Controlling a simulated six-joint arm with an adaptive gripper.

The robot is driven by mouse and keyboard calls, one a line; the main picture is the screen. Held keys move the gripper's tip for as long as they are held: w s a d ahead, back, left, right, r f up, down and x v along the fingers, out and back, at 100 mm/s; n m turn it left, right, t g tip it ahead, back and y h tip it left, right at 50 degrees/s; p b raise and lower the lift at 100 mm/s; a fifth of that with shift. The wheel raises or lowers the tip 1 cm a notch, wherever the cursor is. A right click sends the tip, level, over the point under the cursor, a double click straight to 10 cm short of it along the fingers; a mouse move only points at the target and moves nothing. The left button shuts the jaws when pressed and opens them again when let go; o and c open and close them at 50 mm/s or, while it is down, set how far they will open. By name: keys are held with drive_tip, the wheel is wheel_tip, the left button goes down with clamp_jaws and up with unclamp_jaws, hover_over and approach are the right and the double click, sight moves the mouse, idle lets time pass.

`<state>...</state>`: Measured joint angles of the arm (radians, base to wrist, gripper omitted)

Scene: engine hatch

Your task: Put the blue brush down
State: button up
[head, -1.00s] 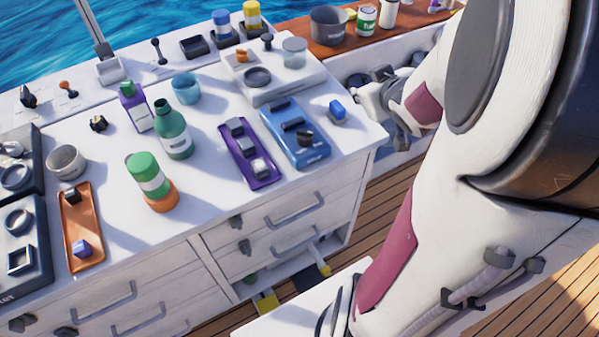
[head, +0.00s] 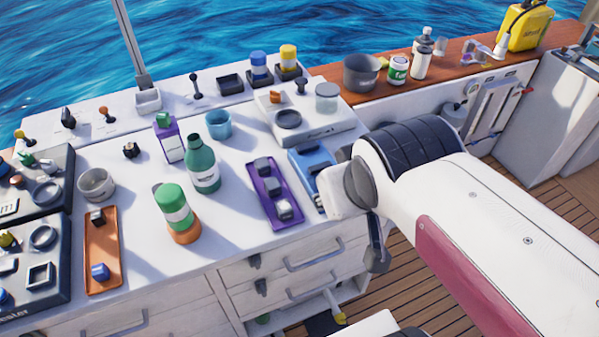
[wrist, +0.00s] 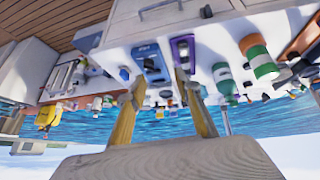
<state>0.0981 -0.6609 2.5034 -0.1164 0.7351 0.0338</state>
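My gripper (wrist: 158,92) shows in the wrist view with its two yellowish fingers spread apart. I see nothing held between them. I cannot make out a blue brush in either view. The wrist view is upside down, with the worktop (head: 135,215) and its drawers along the top of the picture. In the head view my arm covers the worktop's right end, and I cannot clearly tell the fingers there.
The worktop carries an orange tray (head: 102,255), a purple tray (head: 273,197), a partly covered blue tray (head: 307,165), a green bottle (head: 202,168), a green-capped container (head: 173,205) and a blue cup (head: 218,124). A pot (head: 360,75) stands on the wooden ledge behind.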

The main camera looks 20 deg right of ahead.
drive_tip(key=s+a+y, duration=0.1)
drive_tip(key=s+a, duration=0.3)
drive_tip(key=shift+a+n+g+y, duration=0.3)
drive_tip(key=shift+a+n+g, duration=0.1)
